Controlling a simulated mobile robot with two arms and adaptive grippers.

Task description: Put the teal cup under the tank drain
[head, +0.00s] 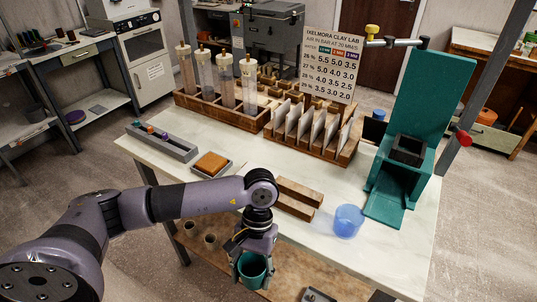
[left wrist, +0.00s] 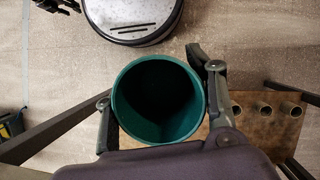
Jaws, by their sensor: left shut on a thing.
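The teal cup (head: 252,265) is in my left gripper (head: 253,272), which is shut on it with a finger on each side. The cup hangs in front of the table's front edge, lower than the tabletop. In the left wrist view the cup (left wrist: 158,100) shows its open mouth and a dark inside, with the gripper (left wrist: 160,88) fingers on either side. A pipe with a yellow knob (head: 372,30) shows at the upper right, behind the teal stand. I cannot tell which part is the tank drain. My right gripper is not in view.
On the tabletop (head: 300,232) are a blue cup (head: 348,221), wooden blocks (head: 296,207), a sponge tray (head: 211,165), a rack of tubes (head: 225,100), a tile rack (head: 312,130) and the teal stand (head: 425,110). Small cups (head: 210,240) stand on the lower shelf.

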